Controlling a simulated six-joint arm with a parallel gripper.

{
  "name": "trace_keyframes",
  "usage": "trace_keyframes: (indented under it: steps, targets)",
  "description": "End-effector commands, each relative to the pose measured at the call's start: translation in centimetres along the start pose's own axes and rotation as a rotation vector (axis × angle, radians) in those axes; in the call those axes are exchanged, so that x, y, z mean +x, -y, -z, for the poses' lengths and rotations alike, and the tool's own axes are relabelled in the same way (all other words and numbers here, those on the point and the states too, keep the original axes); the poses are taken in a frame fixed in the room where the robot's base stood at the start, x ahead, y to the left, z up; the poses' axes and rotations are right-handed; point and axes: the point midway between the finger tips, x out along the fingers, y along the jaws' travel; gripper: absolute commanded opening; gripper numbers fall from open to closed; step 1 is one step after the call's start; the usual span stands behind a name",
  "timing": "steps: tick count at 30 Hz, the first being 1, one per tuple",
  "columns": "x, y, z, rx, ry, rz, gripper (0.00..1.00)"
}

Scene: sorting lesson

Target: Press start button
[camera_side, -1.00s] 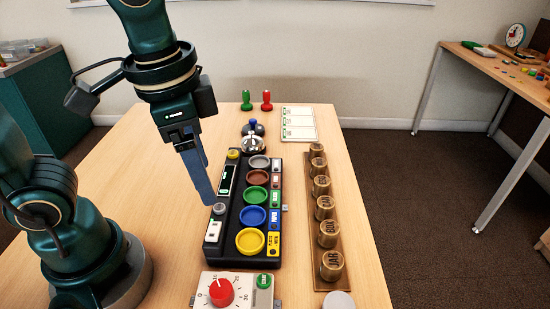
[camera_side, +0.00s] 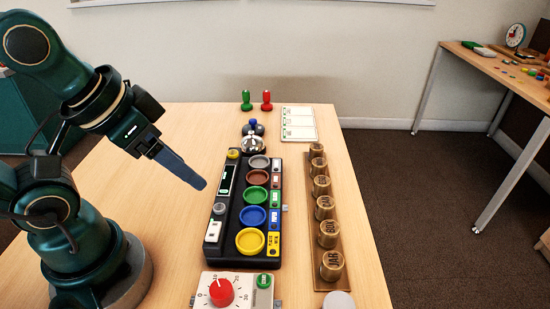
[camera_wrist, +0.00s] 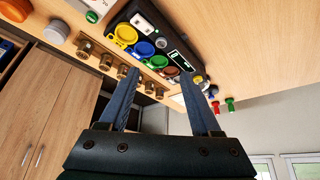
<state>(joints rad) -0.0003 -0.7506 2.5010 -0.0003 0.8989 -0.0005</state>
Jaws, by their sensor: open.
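A white timer box (camera_side: 238,296) with a red dial (camera_side: 221,292) stands at the front of the table in the side view. A green round button (camera_side: 264,281) sits at its right; its lettering is too small to read surely. The green button also shows at the top left of the wrist view (camera_wrist: 91,16). My gripper (camera_side: 203,185) is behind and left of the timer box, tilted down to the right and apart from the button. In the wrist view its two blue fingers (camera_wrist: 160,73) are spread, with nothing between them held.
A black sorting panel (camera_side: 234,238) with several coloured round dishes lies between my gripper and the timer box. A row of brass cylinders (camera_side: 328,234) stands along its right. A bell (camera_side: 253,145) and green and red pegs (camera_side: 246,101) stand behind.

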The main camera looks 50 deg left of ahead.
Motion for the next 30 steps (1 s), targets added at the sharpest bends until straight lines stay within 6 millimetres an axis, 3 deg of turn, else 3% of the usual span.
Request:
trace_keyframes:
  steps: [1, 4, 5, 30]
  targets:
    - [0.0, 0.0, 0.0, 0.001, 0.0, 0.0, 0.41]
    - [0.0, 0.0, 0.0, 0.001, 0.0, 0.0, 0.03]
    - [-0.01, 0.0, 0.0, 0.001, 0.0, 0.0, 0.0]
    - [-0.01, 0.0, 0.0, 0.001, 0.001, 0.0, 0.0]
